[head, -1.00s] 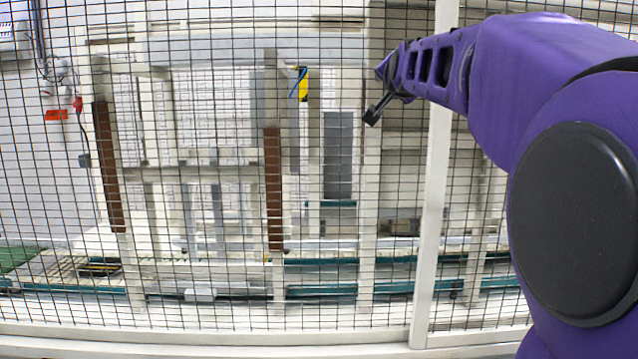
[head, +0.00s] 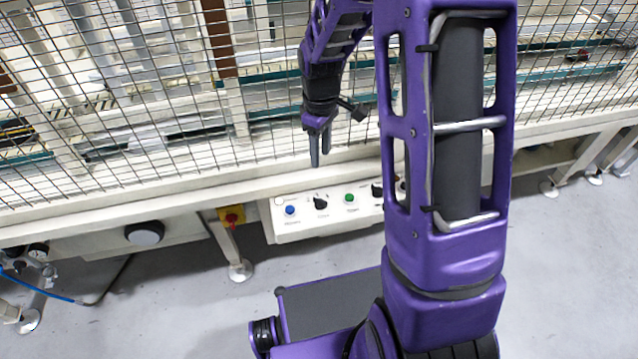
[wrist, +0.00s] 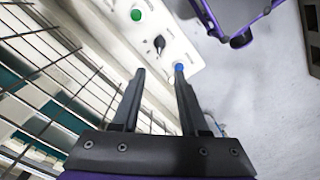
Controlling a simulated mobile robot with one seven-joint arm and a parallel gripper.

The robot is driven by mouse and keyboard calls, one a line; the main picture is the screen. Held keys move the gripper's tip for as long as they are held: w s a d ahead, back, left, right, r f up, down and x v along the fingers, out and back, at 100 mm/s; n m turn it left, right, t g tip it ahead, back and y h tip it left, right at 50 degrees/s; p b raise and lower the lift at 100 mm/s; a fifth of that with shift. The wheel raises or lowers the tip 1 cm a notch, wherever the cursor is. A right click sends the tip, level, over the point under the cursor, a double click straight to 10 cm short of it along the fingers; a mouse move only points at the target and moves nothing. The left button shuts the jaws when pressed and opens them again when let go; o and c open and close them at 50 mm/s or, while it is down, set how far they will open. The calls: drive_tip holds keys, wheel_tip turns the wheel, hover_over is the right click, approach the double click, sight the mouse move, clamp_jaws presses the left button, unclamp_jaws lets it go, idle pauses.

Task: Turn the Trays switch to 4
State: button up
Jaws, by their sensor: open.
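A white control panel (head: 335,222) below the fence carries a blue button (head: 290,210), a black rotary switch (head: 321,202), a green button (head: 350,197) and a second black switch (head: 377,190), partly hidden by my arm. The labels are too small to read, so I cannot tell which switch is Trays. My gripper (head: 320,158) is open and empty, pointing down above the panel's back edge, apart from it. In the wrist view its fingers (wrist: 160,73) point towards the black switch (wrist: 159,44) between the green (wrist: 136,15) and blue (wrist: 179,67) buttons.
A wire mesh fence (head: 270,100) stands behind the panel. A red and yellow button (head: 232,217) sits left of it, and a black round knob (head: 145,233) further left. My arm hides the panel's right end. Grey floor (head: 200,310) in front is open.

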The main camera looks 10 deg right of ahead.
sight(320, 199)
wheel_tip(320, 199, down, 17)
drive_tip(key=shift+b, duration=1)
clamp_jaws()
